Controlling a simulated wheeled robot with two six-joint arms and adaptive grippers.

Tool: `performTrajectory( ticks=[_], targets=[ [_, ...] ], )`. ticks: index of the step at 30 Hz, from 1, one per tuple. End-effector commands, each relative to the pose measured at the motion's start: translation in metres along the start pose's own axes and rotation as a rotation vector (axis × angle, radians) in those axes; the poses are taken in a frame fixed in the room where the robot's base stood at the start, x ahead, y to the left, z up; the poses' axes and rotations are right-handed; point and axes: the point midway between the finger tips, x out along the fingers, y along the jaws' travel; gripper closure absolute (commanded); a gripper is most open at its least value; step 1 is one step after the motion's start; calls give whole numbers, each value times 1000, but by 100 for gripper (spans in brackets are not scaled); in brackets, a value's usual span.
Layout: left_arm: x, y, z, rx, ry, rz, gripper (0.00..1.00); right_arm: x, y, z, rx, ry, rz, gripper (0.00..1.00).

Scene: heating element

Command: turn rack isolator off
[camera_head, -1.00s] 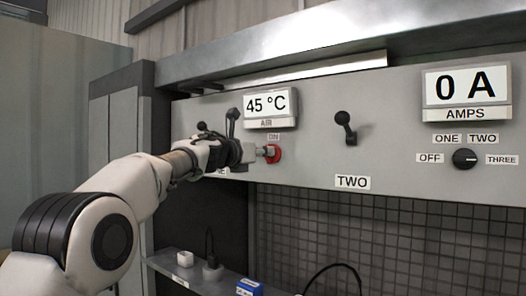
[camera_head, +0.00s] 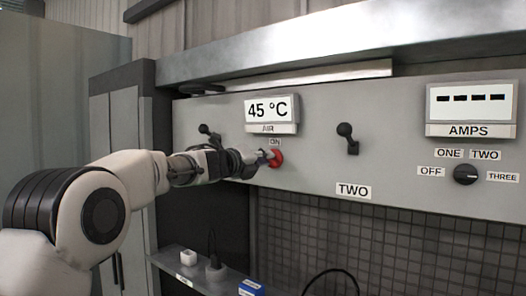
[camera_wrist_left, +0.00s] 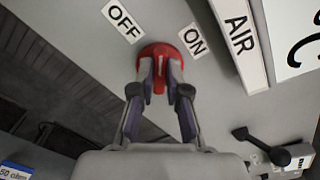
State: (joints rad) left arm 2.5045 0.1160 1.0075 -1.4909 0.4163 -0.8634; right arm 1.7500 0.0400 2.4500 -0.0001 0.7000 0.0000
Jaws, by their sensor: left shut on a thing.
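The rack isolator is a red rotary knob (camera_head: 276,158) on the grey panel, below the air temperature display. In the left wrist view the red knob (camera_wrist_left: 157,60) sits between an OFF label (camera_wrist_left: 122,20) and an ON label (camera_wrist_left: 195,40). My left gripper (camera_head: 266,157) reaches it from the left. In the left wrist view both fingertips of my left gripper (camera_wrist_left: 159,72) are closed on the knob's handle, which they partly hide. In the head view the OFF label is not visible. My right gripper is not in view.
The panel carries a 45 °C display (camera_head: 270,108), a lever (camera_head: 347,138) above the TWO label, an amps display (camera_head: 471,104) showing dashes, and a black selector knob (camera_head: 466,174). Another lever (camera_head: 209,136) stands behind my left arm. A low shelf (camera_head: 205,283) holds small items.

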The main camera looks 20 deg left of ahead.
Motion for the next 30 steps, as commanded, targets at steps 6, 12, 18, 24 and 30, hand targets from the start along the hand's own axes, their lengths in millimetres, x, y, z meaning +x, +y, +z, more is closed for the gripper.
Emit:
performTrajectory(
  ticks=[6,12,18,24,30],
  targets=[
    [0,-2,2,-203,1,0,100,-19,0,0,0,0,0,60],
    [0,0,1,-384,1,0,100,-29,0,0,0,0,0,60],
    [0,1,0,-534,0,-2,100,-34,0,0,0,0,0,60],
    [0,1,0,-631,1,-3,100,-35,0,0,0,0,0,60],
    [0,1,0,-680,1,-4,100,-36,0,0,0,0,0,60]
  ],
)
